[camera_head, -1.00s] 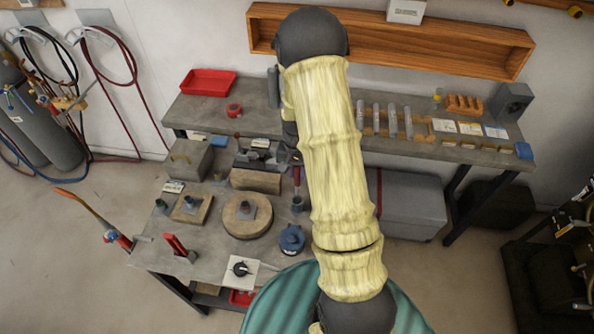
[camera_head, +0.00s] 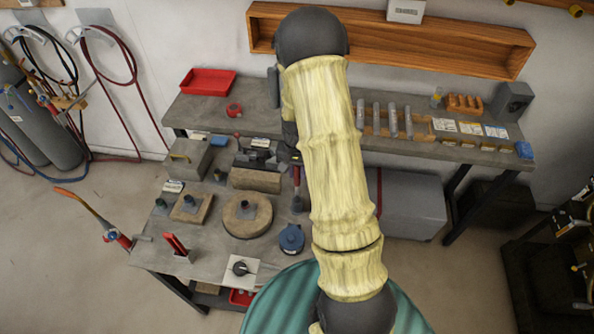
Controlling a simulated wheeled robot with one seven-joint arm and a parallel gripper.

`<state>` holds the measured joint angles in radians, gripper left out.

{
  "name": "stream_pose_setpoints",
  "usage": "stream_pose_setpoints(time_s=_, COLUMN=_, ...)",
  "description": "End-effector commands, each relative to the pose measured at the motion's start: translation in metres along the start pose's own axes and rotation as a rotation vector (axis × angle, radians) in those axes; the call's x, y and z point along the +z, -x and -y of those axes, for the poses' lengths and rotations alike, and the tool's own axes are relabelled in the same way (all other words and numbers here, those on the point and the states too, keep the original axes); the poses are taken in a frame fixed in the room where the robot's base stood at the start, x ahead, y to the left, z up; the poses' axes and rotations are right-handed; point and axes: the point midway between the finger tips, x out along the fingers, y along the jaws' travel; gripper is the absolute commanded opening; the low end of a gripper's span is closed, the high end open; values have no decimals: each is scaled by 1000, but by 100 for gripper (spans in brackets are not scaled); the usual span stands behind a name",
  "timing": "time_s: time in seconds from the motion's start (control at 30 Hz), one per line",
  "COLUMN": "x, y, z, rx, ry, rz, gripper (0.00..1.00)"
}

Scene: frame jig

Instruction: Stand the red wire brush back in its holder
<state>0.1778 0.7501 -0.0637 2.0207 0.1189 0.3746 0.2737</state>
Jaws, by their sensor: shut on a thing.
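My gripper (camera_head: 295,158) is mostly hidden behind my own pale arm, over the near table. It is shut on the red wire brush (camera_head: 297,175), whose red handle hangs upright just below it. A small dark cup-like piece (camera_head: 297,203), which looks like the holder, stands on the table directly under the handle. The brush's lower end meets or overlaps this piece in the view. I cannot tell whether the brush is inside it or just above it.
A round wooden block (camera_head: 240,228) and a blue round container (camera_head: 291,238) stand close by the dark piece. A wooden block (camera_head: 255,180) and a grey box (camera_head: 188,158) lie to the left.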

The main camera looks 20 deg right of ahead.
Motion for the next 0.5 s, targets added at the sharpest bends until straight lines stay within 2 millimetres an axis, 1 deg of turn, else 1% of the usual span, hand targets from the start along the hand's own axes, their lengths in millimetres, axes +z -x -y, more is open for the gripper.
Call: stream_pose_setpoints(time_s=0.5, x=0, y=-18, z=0, rx=0, ry=0, rz=0, gripper=0)
